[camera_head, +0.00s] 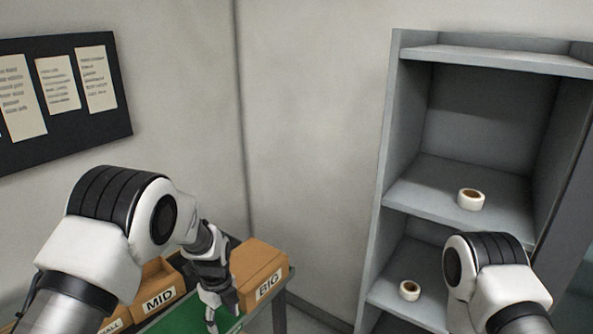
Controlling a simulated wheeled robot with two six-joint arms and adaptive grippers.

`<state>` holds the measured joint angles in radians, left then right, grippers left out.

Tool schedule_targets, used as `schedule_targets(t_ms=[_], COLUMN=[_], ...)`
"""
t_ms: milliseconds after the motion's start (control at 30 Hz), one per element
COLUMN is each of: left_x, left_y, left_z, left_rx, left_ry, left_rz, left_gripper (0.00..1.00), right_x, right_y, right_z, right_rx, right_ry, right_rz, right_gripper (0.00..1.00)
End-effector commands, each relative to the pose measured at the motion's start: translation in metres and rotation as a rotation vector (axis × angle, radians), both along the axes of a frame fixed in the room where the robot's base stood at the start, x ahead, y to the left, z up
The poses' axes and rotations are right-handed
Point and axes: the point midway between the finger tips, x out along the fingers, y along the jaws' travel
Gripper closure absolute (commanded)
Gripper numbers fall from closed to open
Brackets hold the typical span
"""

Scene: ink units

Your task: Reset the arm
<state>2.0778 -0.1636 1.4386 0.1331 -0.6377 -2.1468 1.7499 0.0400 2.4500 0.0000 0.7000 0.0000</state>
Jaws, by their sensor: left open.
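My left arm comes in from the lower left, and its gripper (222,306) points down over the green table top, in front of the box labelled BIG (261,270). The left gripper is open, with no object visible between its fingers. My right arm (492,275) shows at the lower right in front of the shelf; its gripper is out of view.
The box labelled MID (158,288) and one partly hidden box stand left on the green table (180,319). A grey shelf (398,150) at right holds white rolls, one on an upper board (470,199), one lower (409,291). A dark notice board (122,98) hangs left.

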Motion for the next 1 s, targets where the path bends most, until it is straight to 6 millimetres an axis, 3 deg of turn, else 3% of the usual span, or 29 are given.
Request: schedule_targets(t_ms=[33, 167, 367, 533, 633, 767, 800, 900, 1000], left_x=[-0.005, -0.020, -0.067, -0.124, -0.172, -0.261, -0.293, -0.352, -0.379], left_y=[0.001, 0.008, 0.021, 0.037, 0.048, 0.066, 0.070, 0.077, 0.078], left_z=[-0.016, -0.046, -0.090, -0.136, -0.170, -0.214, -0.224, -0.228, -0.215], left_rx=[-0.001, -0.008, -0.009, 0.001, 0.023, 0.090, 0.121, 0.174, 0.174], left_ry=[0.018, 0.067, 0.181, 0.275, 0.324, 0.366, 0.362, 0.305, 0.204], left_rz=[0.002, 0.019, 0.044, 0.100, 0.213, 0.532, 0.683, 1.085, 1.496], left_gripper=[0.42, 0.42, 0.42, 0.42, 0.42, 0.42, 0.42, 0.42, 0.42], right_x=[0.000, 0.000, 0.001, 0.000, 0.000, 0.000, 0.000, 0.000, 0.000], right_y=[0.000, 0.000, 0.000, 0.000, 0.000, 0.000, 0.000, 0.000, 0.000], right_z=[-0.007, -0.014, -0.023, -0.033, -0.041, -0.055, -0.059, -0.064, -0.063], right_rx=[0.000, 0.000, 0.000, 0.000, 0.000, 0.000, 0.000, 0.000, 0.000], right_ry=[0.001, 0.000, -0.001, 0.000, 0.000, 0.000, 0.000, 0.000, 0.000], right_rz=[0.000, 0.000, 0.000, 0.000, 0.000, 0.000, 0.000, 0.000, 0.000], right_gripper=[1.00, 1.00, 1.00, 1.00, 1.00, 1.00, 1.00, 1.00, 1.00])
